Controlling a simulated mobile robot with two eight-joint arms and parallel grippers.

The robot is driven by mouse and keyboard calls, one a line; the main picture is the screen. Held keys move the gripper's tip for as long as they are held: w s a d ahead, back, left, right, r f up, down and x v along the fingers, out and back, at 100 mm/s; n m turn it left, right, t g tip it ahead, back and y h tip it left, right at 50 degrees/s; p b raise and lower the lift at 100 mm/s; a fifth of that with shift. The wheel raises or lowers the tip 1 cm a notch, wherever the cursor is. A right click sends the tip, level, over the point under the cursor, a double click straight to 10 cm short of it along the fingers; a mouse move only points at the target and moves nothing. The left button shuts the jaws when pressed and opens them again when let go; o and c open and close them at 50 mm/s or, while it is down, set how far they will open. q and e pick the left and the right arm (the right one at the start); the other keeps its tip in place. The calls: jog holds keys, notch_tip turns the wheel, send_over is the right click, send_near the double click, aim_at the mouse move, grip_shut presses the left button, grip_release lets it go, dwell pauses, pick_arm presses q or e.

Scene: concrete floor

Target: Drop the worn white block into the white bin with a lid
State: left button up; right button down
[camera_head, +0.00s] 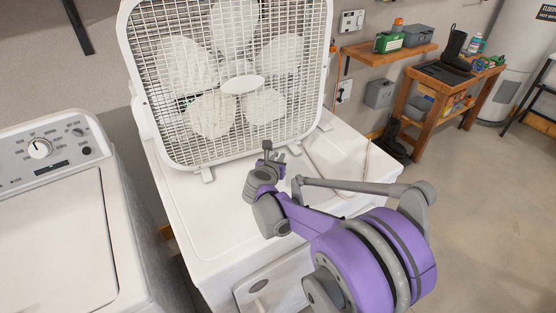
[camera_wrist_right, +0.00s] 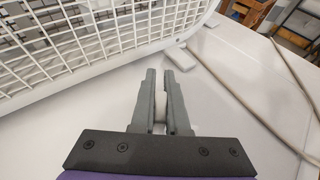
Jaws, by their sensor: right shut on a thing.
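My right gripper (camera_head: 268,153) is above the top of a white machine (camera_head: 225,225), just in front of a box fan. In the right wrist view its two grey fingers (camera_wrist_right: 160,76) are close together on a small pale piece, the worn white block (camera_wrist_right: 159,114). Most of the block is hidden by the fingers, and I cannot make it out in the head view. I see no white bin with a lid in either view. My left gripper is not in view.
The white box fan (camera_head: 243,85) stands on the machine close to my right gripper. A pale cord (camera_wrist_right: 235,90) lies across the machine top. A white washer (camera_head: 55,215) is at left. A wooden workbench (camera_head: 445,85) stands back right; the concrete floor (camera_head: 480,220) at right is open.

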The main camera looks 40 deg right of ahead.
jog(key=shift+f, duration=0.35)
jog(key=shift+f, duration=0.2)
jog(key=c, duration=0.9)
grip_release()
jog(key=shift+r, duration=0.1)
